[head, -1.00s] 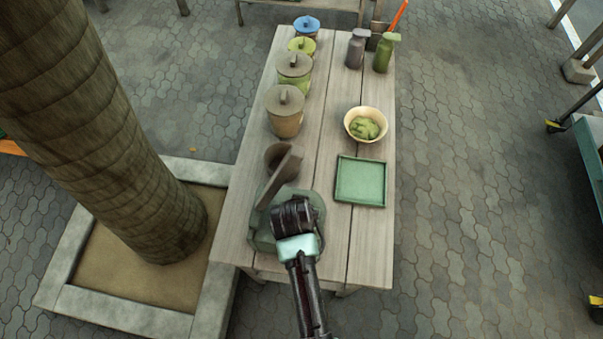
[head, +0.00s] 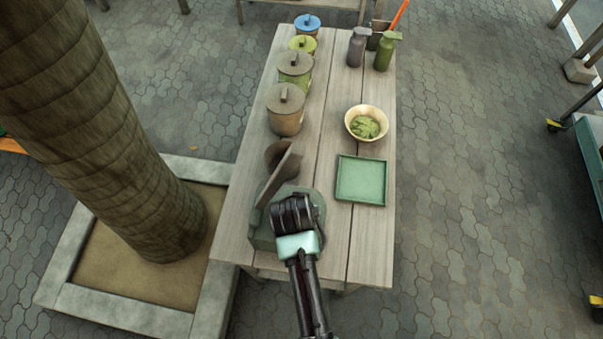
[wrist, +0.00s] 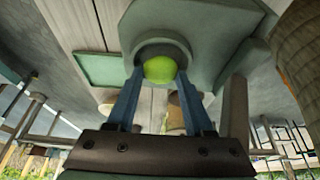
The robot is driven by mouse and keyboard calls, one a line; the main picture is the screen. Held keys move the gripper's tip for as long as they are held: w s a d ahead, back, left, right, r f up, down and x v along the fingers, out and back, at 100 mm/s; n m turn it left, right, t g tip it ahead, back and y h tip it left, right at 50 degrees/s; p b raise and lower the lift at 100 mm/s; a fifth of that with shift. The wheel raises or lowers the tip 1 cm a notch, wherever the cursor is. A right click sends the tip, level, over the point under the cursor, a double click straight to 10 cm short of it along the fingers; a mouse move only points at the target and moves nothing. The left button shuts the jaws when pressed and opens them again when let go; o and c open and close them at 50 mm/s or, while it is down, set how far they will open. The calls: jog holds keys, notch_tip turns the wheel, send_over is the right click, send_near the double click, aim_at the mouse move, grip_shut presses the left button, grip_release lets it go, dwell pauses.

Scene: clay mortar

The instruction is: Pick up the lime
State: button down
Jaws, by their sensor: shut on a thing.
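The lime (wrist: 160,69) is a bright green ball in the wrist view, between the two fingertips of my gripper (wrist: 160,78). The gripper is shut on it. Behind the lime is a dark round opening in a grey-green block (wrist: 205,28); I cannot tell whether the lime is still inside that opening or clear of it. In the head view my gripper's wrist (head: 296,212) is over the grey-green block (head: 262,232) at the near end of the table; the fingertips and the lime are hidden there.
A brown slanted slab (head: 277,183) stands close left of my wrist, with a brown cup-like piece (head: 276,154) behind it. A green tray (head: 361,180) lies to the right. A bowl of green contents (head: 367,123), lidded jars (head: 286,108) and bottles (head: 384,52) stand farther back.

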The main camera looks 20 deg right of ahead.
jog(key=shift+r, duration=0.45)
jog(key=shift+b+v, duration=0.45)
jog(key=shift+v, duration=0.4)
jog(key=s+a+b, duration=0.3)
jog(key=s+a, duration=0.6)
jog(key=s, duration=0.5)
jog(key=shift+s+a+b, duration=0.2)
jog(key=shift+a+b, duration=0.15)
jog(key=shift+a, duration=0.05)
jog(key=shift+w+r, duration=0.1)
